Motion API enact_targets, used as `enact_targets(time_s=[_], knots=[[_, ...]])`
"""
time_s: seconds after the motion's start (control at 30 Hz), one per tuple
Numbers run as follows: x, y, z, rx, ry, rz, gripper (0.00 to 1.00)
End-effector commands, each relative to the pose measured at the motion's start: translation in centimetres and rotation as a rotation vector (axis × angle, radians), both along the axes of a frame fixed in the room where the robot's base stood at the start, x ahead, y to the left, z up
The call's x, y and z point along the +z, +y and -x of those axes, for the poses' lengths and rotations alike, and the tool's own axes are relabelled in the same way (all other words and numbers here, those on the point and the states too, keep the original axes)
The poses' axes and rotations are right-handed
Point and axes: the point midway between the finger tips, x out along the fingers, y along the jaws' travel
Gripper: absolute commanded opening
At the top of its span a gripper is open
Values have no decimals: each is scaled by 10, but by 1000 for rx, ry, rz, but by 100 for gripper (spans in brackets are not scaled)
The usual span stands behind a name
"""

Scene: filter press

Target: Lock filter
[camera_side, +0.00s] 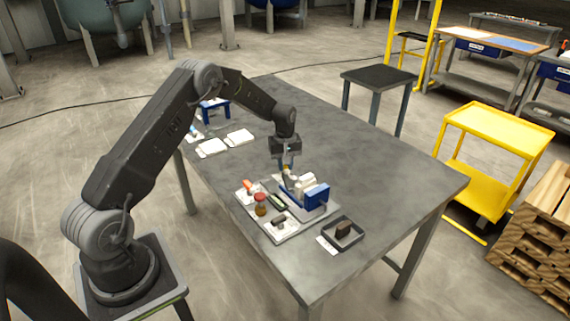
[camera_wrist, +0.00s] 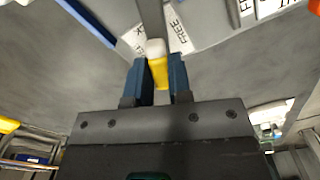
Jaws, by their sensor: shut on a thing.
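The filter press, with white parts and a blue block (camera_side: 316,195), sits on a grey plate near the table's front edge. My gripper (camera_side: 287,170) points down at the left end of the white parts. In the wrist view my gripper (camera_wrist: 156,80) is shut on a yellow piece (camera_wrist: 158,72) with a white rounded end (camera_wrist: 155,47). A label reading FREE (camera_wrist: 180,33) lies just right of that end. Another label (camera_wrist: 133,40), partly hidden, ends in K on the left. How the yellow piece joins the press is hidden by the fingers.
A pale tray (camera_side: 272,237) holds a red-capped jar (camera_side: 260,204) and small parts left of the press. A dark tray (camera_side: 357,240) with a brown block (camera_side: 344,230) stands at front right. White pads (camera_side: 240,137) lie farther back. The right table area is clear.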

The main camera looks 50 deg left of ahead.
Motion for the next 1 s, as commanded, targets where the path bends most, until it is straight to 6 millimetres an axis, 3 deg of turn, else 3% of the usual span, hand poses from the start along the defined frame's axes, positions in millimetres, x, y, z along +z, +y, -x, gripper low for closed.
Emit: enact_targets(time_s=[0.5,1.0], knots=[[0,1,0,348,-2,-1,0],[0,1,0,417,-2,-1,0]])
